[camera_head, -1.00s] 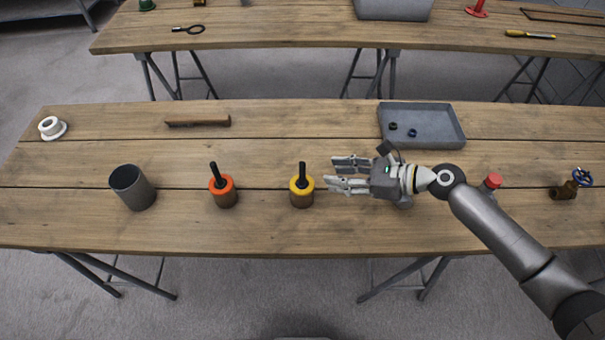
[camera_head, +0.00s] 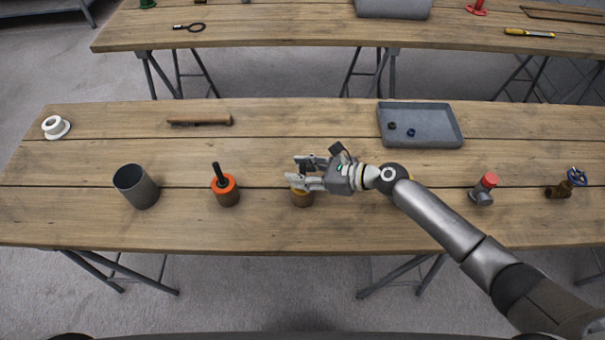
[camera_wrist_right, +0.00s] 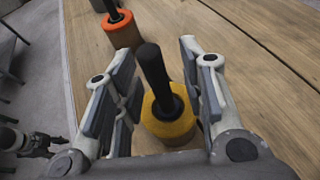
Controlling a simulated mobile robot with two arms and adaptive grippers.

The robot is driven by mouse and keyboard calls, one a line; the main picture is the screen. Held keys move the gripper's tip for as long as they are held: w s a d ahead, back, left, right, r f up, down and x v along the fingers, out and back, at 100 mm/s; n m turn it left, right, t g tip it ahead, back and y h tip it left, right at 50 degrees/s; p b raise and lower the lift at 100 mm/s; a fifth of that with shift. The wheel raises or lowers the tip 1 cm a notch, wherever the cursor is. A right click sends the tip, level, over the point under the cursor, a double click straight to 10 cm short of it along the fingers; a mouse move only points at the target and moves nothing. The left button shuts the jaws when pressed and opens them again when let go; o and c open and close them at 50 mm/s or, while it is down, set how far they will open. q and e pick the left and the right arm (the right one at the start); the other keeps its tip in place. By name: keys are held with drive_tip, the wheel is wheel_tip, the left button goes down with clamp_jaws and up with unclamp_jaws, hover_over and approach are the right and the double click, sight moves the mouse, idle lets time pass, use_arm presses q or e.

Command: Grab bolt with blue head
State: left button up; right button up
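I cannot make out a clear bolt with a blue head. A small dark blue piece (camera_head: 411,132) lies in the grey tray (camera_head: 447,142); it is too small to tell what it is. My right gripper (camera_head: 305,173) is open around the black upright handle (camera_wrist_right: 153,75) of a yellow-topped cylinder (camera_wrist_right: 170,127). In the right wrist view, its two fingers stand on either side of the handle with gaps. In the head view the gripper hides most of this cylinder (camera_head: 301,198). A dark jointed part (camera_wrist_right: 32,143), perhaps my left gripper, shows at the wrist view's left.
An orange-topped cylinder (camera_head: 226,191) with a black handle and a grey cup (camera_head: 136,187) stand to the left. A wooden-handled tool (camera_head: 200,122) lies behind. A red-capped fitting (camera_head: 484,190) and a blue-wheeled valve (camera_head: 566,186) stand at the right.

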drive_tip(key=shift+c, duration=0.5)
clamp_jaws()
